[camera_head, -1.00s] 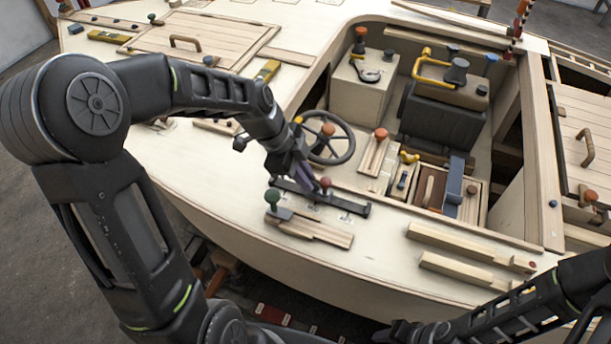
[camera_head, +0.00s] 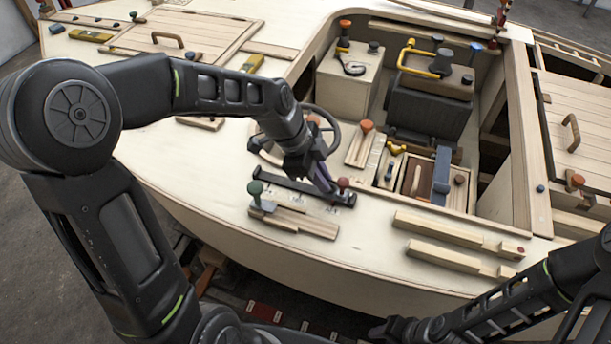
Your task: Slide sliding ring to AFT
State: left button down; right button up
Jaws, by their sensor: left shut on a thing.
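A steering wheel (camera_head: 330,140) is close behind my left gripper. An orange-knobbed wooden piece (camera_head: 365,128) and two wooden bars (camera_head: 450,236) lie to the right.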

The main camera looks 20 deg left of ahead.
pick_arm(q)
jog(key=shift+d+r, duration=0.1)
jog(key=shift+d, duration=0.35)
jog(key=shift+a, duration=0.15)
jog(key=c, duration=1.5)
grip_release()
jog(key=shift+w, duration=0.1)
jog(key=shift+a+r, duration=0.15)
jog(key=shift+r, duration=0.2)
jog(key=v, duration=0.7)
